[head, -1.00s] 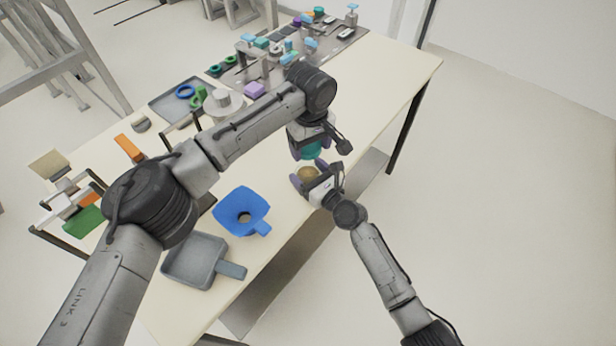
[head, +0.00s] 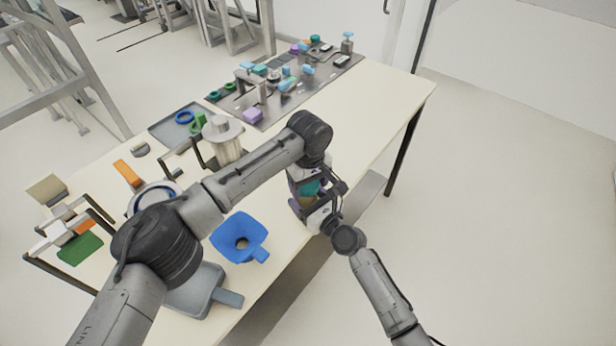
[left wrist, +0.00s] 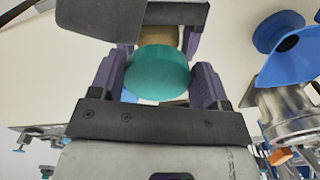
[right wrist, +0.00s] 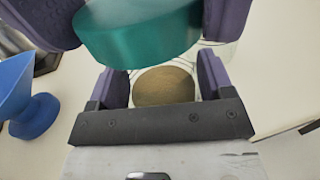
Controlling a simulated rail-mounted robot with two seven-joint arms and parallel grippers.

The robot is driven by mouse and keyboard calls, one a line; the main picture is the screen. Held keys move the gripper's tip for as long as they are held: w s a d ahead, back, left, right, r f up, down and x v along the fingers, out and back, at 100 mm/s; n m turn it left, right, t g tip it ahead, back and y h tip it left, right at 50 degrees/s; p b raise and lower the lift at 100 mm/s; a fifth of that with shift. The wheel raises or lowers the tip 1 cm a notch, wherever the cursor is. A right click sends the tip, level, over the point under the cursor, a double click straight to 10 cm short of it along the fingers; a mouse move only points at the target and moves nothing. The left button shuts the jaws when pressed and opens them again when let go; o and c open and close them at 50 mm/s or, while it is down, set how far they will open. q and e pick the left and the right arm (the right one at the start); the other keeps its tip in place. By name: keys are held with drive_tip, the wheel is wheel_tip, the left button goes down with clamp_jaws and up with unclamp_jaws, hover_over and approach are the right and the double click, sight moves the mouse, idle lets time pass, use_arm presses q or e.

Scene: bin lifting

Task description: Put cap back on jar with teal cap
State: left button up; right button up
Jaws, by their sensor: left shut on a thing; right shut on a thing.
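The teal cap (left wrist: 157,72) is held between the purple fingers of my left gripper (head: 312,180). The jar (right wrist: 165,87), clear with brown contents, is between the fingers of my right gripper (head: 308,204). In the head view the two grippers meet off the table's front edge, with the cap (head: 311,187) just above the jar. In the right wrist view the cap (right wrist: 137,30) is in front of the jar and hides part of its top. I cannot tell whether cap and jar touch.
A blue funnel (head: 226,233) and a grey scoop (head: 190,300) lie on the table (head: 375,115) at the near left. A metal canister (head: 222,140) and a grey tray (head: 165,130) stand farther back. The table's right part is clear.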

sight(306, 201)
use_arm(q)
drive_tip(key=shift+f, duration=0.3)
drive_tip(key=shift+f, duration=0.1)
drive_tip(key=shift+f, duration=0.8)
drive_tip(key=shift+f, duration=0.5)
idle(0.5)
drive_tip(key=shift+a+f, duration=0.2)
drive_tip(key=shift+f, duration=0.35)
drive_tip(key=shift+r, duration=0.1)
drive_tip(key=shift+d+r, duration=0.1)
drive_tip(key=shift+r, duration=0.25)
drive_tip(key=shift+s+d+r, duration=0.15)
drive_tip(key=shift+s+r, duration=0.05)
drive_tip(key=shift+r, duration=0.3)
idle(0.5)
